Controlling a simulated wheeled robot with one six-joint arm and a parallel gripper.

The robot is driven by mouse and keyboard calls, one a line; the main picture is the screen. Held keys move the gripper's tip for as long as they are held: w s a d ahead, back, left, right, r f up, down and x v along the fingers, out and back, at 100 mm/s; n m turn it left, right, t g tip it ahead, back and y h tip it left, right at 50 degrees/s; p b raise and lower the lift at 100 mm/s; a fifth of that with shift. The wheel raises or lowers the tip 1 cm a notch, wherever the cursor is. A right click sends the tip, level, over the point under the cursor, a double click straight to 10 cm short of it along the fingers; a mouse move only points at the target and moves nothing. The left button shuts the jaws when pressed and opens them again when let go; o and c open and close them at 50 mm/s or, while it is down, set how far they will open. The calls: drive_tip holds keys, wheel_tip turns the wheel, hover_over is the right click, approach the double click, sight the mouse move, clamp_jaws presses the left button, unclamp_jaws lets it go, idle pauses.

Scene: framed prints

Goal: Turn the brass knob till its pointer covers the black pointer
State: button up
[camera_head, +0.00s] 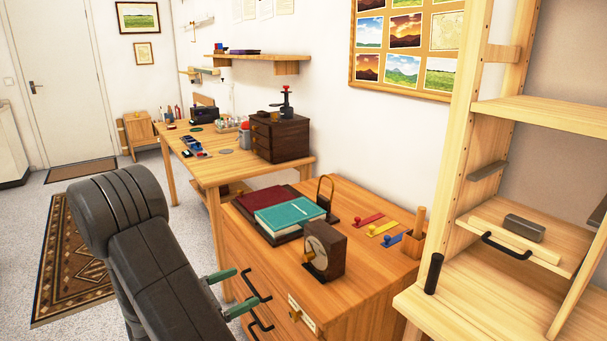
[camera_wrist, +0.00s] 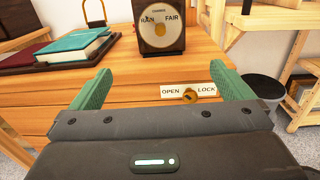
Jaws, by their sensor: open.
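A dark wooden barometer (camera_head: 335,240) stands upright on the cabinet top, its pale dial facing front left. In the head view its brass knob (camera_head: 319,262) sticks out from the dial. In the wrist view the barometer (camera_wrist: 140,43) is at the top centre, with RAIN at left and FAIR at right of its dial. A dark mark near RAIN may be the black pointer; the brass pointer is too small to make out. My gripper (camera_head: 231,291) is open and empty, apart from the barometer. In the wrist view, my gripper (camera_wrist: 160,70) has its fingers spread below it.
The cabinet (camera_head: 370,300) has dark drawer handles and an OPEN/LOCK plate (camera_wrist: 172,91) with a brass turn-piece. Left of the barometer lie a teal book (camera_head: 290,215) and a dark red one; a brass hoop (camera_head: 326,190) stands behind. Coloured pieces (camera_head: 383,228) lie right.

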drive_tip(key=x, duration=0.7)
drive_tip(key=shift+b, duration=0.3)
drive_tip(key=shift+w, duration=0.1)
idle(0.5)
